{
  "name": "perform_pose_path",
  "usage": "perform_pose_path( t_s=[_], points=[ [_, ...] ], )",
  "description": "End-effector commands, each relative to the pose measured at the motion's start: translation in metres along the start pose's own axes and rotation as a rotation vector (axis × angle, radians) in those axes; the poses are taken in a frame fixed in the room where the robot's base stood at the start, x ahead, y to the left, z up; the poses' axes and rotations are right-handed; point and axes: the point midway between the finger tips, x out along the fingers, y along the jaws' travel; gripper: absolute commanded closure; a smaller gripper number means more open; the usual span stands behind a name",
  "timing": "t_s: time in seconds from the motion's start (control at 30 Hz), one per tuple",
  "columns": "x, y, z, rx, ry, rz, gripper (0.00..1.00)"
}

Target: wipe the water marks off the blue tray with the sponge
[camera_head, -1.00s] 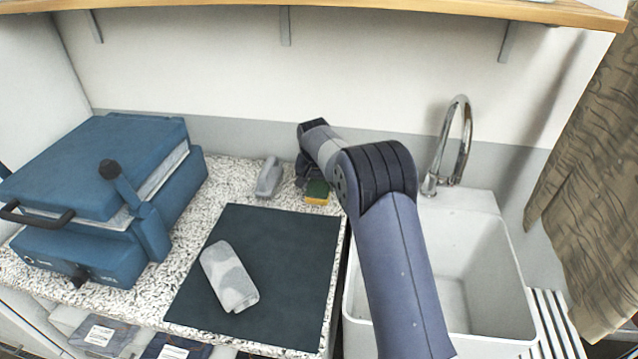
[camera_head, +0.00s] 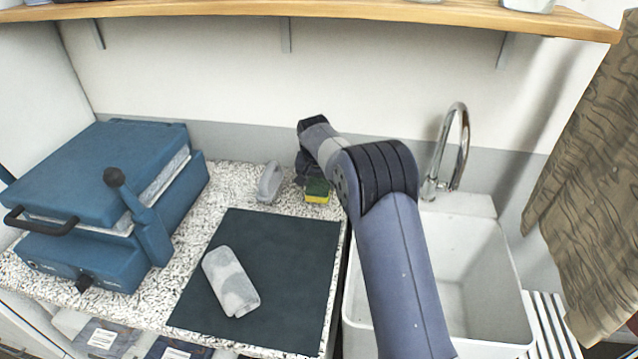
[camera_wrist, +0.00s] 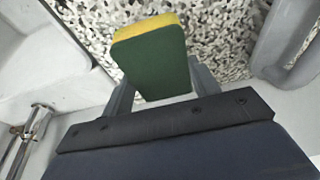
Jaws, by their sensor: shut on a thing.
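The sponge (camera_head: 317,191), green with a yellow layer, is at the back of the speckled counter, left of the sink. In the wrist view the sponge (camera_wrist: 152,62) sits between the two grey fingers of my gripper (camera_wrist: 160,78), which is shut on it. In the head view my gripper (camera_head: 306,172) is partly hidden behind my arm. I cannot tell whether the sponge touches the counter. I make out no blue tray or water marks in either view.
A dark teal mat (camera_head: 288,265) with a rolled grey cloth (camera_head: 230,282) lies on the counter. A grey handled object (camera_head: 269,183) stands left of the sponge. A blue press (camera_head: 100,170) fills the left. A white sink (camera_head: 480,270) with a tap (camera_head: 458,150) is right; a wooden shelf (camera_head: 300,14) runs above.

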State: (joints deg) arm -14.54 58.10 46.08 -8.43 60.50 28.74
Motion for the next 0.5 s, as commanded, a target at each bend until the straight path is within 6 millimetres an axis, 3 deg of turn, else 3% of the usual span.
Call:
perform_pose_path(
  t_s=[0.5],
  points=[
    [-0.042,0.0,-0.013,0.0,0.0,0.0,0.7]
  ],
)
